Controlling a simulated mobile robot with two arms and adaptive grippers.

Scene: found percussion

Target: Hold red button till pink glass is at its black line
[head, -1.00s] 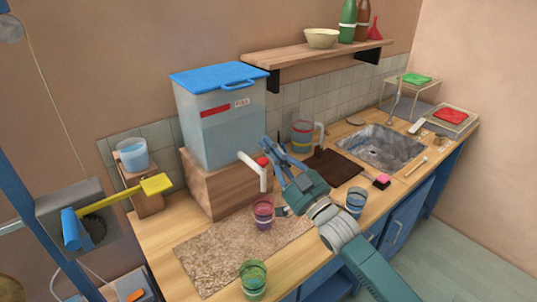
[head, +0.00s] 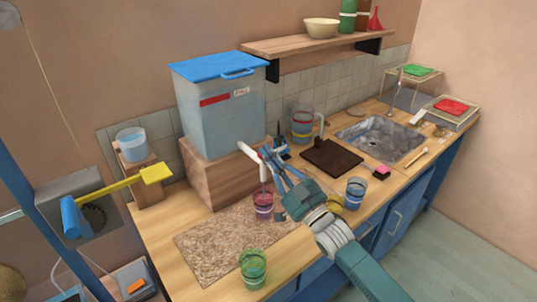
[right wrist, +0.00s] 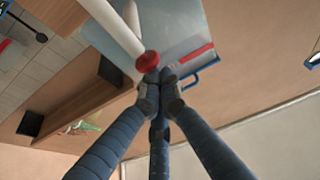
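A clear tank (head: 222,115) with a blue lid stands on a wooden block. Its white spout (head: 249,154) reaches over the counter. The pink glass (head: 263,205) stands upright on the speckled mat below the spout; its level against a black line is too small to read. My right gripper (head: 266,158) is at the spout's end. In the right wrist view its fingers (right wrist: 159,76) are drawn together with nothing between them, and their tips are right at the red button (right wrist: 148,62), apparently touching it. The button is mostly hidden in the head view. My left gripper is out of view.
A green glass (head: 253,268) stands at the mat's front edge, a blue glass (head: 355,192) right of my right arm. A jug (head: 303,122), brown board (head: 331,157) and sink (head: 382,138) lie further right. A yellow paddle (head: 155,174) sticks out at left.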

